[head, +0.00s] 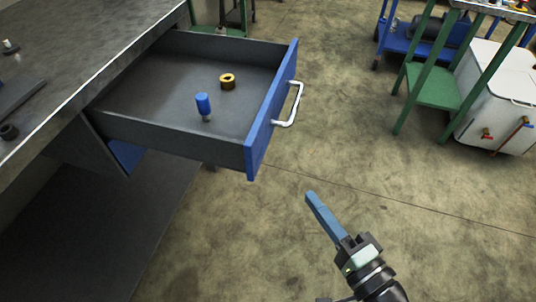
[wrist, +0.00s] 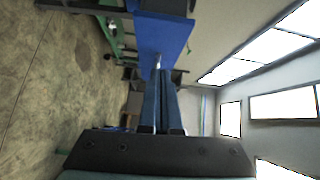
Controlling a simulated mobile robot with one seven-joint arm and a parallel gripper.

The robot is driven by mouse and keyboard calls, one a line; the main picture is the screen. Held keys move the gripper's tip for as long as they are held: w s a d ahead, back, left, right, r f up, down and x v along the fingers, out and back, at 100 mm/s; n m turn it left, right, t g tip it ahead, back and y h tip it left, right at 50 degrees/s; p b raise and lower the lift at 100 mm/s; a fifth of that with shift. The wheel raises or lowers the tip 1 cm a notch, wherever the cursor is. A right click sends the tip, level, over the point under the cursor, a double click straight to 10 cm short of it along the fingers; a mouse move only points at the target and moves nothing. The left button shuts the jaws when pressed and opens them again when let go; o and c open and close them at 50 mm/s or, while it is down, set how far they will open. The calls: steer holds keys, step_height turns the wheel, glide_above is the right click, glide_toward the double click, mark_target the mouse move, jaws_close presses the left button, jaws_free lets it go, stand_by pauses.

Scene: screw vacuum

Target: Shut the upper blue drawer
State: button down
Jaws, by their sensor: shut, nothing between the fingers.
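The upper blue drawer (head: 268,112) is pulled far out from under the dark workbench top in the head view. It has a blue front with a pale metal handle (head: 293,104) on its outer face. Its blue front also shows in the wrist view (wrist: 165,35), ahead of the fingertips. My gripper (head: 310,195) is shut and empty. It is in front of the drawer's outer side, lower right of the blue front in the head view, with a visible gap there. In the wrist view the fingers (wrist: 158,72) point towards the blue front and partly hide it.
Inside the drawer are a blue-handled item (head: 203,105) and a brass ring (head: 227,82). The workbench top (head: 80,50) is at left. A green stand (head: 435,85), a white cabinet (head: 490,110) and a blue cart (head: 405,45) stand at upper right. Open floor lies around my gripper.

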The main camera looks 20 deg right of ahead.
steer(key=b, duration=0.1)
glide_toward(259, 150)
steer(key=w+d, duration=0.2)
steer(key=w, duration=0.2)
steer(key=shift+w+a+f+m, duration=0.1)
steer(key=shift+w+a, duration=0.2)
steer(key=shift+a, duration=0.2)
steer(key=shift+w+a+m, duration=0.1)
steer(key=shift+w+a, duration=0.15)
steer(key=shift+a, duration=0.3)
steer(key=shift+w+a+f+m, duration=0.1)
steer(key=shift+w+a, duration=0.2)
steer(key=shift+a, duration=0.2)
